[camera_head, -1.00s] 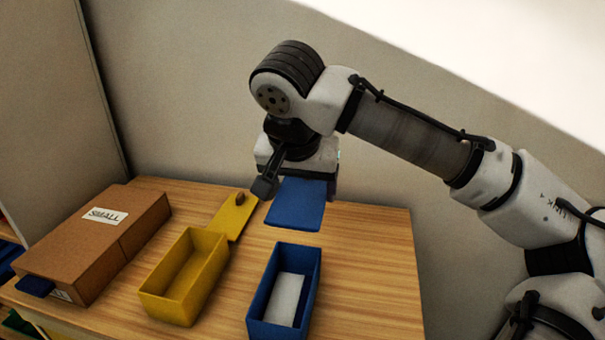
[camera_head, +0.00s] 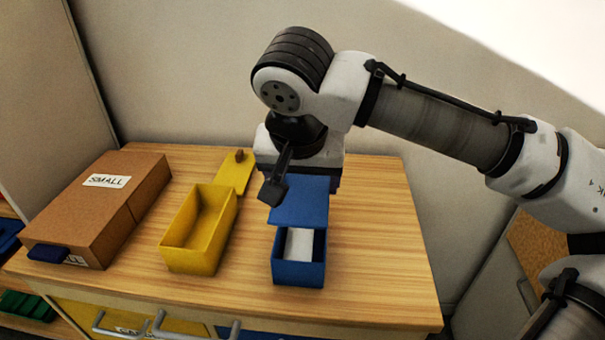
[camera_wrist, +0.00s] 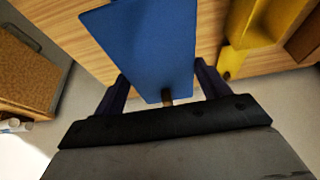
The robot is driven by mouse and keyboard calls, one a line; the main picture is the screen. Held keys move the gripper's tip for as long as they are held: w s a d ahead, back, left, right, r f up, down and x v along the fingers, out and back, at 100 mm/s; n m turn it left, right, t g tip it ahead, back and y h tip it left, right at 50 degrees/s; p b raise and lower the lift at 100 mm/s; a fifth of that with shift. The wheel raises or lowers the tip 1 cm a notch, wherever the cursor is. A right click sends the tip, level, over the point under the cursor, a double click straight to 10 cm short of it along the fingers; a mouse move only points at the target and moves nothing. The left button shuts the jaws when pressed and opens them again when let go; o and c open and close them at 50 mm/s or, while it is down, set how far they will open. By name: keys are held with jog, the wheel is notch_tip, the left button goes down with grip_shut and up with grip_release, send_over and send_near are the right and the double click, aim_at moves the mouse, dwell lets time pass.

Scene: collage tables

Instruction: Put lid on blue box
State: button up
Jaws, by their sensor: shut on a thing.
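The blue lid (camera_head: 301,201) is a flat blue plate held by my gripper above the blue box. My gripper (camera_wrist: 167,94) is shut on the lid's small brown knob at the lid's near end in the wrist view, where the lid (camera_wrist: 143,45) fills the upper middle. The blue box (camera_head: 298,273) stands open on the wooden table, with a white block (camera_head: 299,243) inside. In the head view the lid covers the far part of the box from sight, and the near part shows. I cannot tell whether the lid touches the rim.
An open yellow box (camera_head: 190,262) stands left of the blue box, with a yellow lid (camera_head: 233,174) behind it. A brown carton (camera_head: 90,215) labelled SMALL lies at the left. The wooden table (camera_head: 380,260) is clear at right. Drawers with handles are below the front edge.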

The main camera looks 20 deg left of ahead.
jog(key=shift+f+b, duration=2)
jog(key=shift+f, duration=0.4)
jog(key=shift+f+b, duration=0.3)
jog(key=shift+f, duration=0.35)
jog(key=shift+s+f, duration=0.1)
jog(key=shift+f, duration=0.55)
jog(key=o, duration=1.1)
jog(key=shift+f, duration=0.1)
jog(key=shift+c, duration=0.2)
jog(key=shift+r+p, duration=3)
jog(key=shift+r, duration=0.7)
jog(key=shift+f, duration=0.1)
